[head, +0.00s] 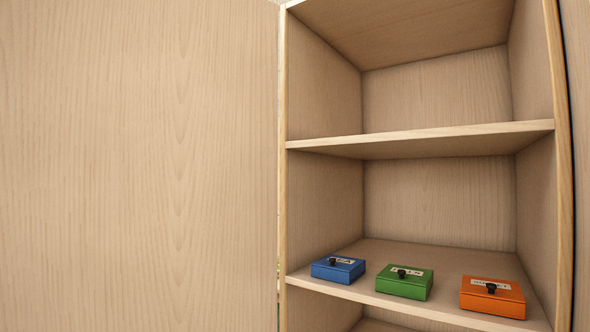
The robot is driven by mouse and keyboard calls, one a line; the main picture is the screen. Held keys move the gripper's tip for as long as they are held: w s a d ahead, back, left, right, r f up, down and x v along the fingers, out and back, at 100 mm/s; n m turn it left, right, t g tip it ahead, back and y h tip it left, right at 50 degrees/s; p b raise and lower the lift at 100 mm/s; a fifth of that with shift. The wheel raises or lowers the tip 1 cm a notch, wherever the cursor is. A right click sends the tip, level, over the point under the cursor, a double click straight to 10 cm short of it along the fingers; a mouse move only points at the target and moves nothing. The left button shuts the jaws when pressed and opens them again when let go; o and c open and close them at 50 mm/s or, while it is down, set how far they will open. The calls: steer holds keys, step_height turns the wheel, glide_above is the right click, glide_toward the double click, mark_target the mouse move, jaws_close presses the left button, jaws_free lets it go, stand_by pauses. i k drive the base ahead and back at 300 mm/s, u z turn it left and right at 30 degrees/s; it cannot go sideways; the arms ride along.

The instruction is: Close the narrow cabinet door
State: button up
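The narrow cabinet (435,205) stands open in the head view, with its shelves and inner walls showing. A large pale wood panel (140,170) fills the left of the view, beside the cabinet's left edge. It looks like the door, swung open; its outer edge, top and bottom lie outside the picture, and no handle shows. My gripper is not in view.
A blue box (338,269), a green box (404,282) and an orange box (492,297), each with a black knob and a label, sit on the lower shelf. The upper shelf (430,137) looks empty. Another wood surface (578,120) borders the right edge.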

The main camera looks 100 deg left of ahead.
mark_target(139, 138)
steer(key=u, duration=5.6)
steer(key=i, duration=3.7)
steer(key=z, duration=4.1)
